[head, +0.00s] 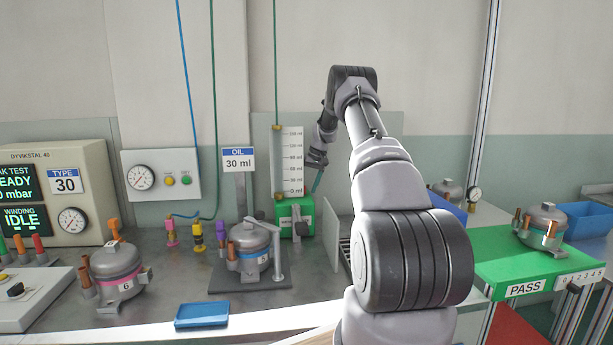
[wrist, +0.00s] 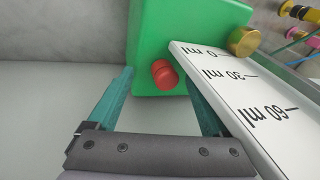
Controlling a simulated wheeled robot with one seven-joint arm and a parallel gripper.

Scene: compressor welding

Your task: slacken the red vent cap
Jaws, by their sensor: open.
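The red vent cap (wrist: 165,74) is a short round knob on the green block (wrist: 150,35) in the wrist view.
The scale (wrist: 250,90) lies close along the right finger, with a brass fitting (wrist: 243,41) near its end. A compressor (head: 250,250) stands on a dark plate left of the green block. A green PASS table (head: 490,255) is at the right.

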